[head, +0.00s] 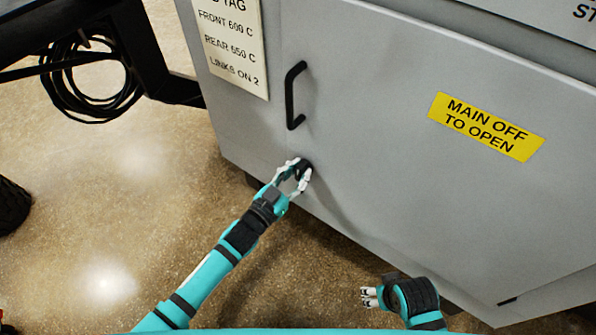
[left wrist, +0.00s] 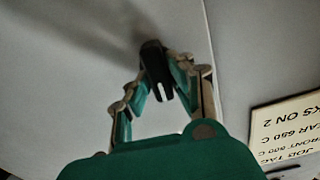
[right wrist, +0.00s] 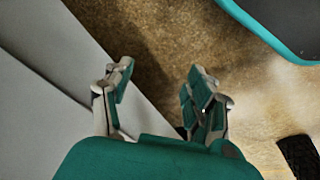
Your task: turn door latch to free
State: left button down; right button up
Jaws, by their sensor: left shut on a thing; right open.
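A black door latch (head: 304,168) sits low on the grey cabinet door (head: 380,150), below the black bar handle (head: 294,95). My left gripper (head: 298,172) is at the latch, with its fingers on either side. In the left wrist view the latch (left wrist: 155,70) stands between the fingers of my left gripper (left wrist: 160,78), which is shut on it. The fingers partly hide the latch in the head view. My right gripper (head: 370,297) is low in the head view, away from the door. In the right wrist view my right gripper (right wrist: 158,85) is open and empty.
A yellow "MAIN OFF TO OPEN" label (head: 487,127) is on the door. A white job tag (head: 230,40) hangs left of the handle. Coiled black cable (head: 90,80) hangs from a dark frame at the upper left.

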pick_arm(q)
jog(key=shift+m, duration=0.7)
jog(key=m, duration=0.2)
jog(key=shift+d+m+p, duration=0.1)
jog(key=shift+m+p, duration=0.2)
jog(key=m, duration=0.2)
jog(key=shift+s+f+m, duration=0.1)
jog(key=shift+m, duration=0.3)
jog(key=shift+d+m, duration=0.1)
jog(key=shift+m, duration=0.8)
jog(key=shift+f+m, duration=0.1)
jog(key=shift+m, duration=0.3)
jog(key=m, duration=0.2)
jog(key=shift+s+f+m+b, duration=0.1)
jog(key=shift+m+b, duration=0.2)
jog(key=shift+m, duration=1.2)
jog(key=shift+m+b, duration=0.35)
jog(key=shift+m, duration=0.15)
pick_arm(e)
jog(key=shift+r, duration=0.8)
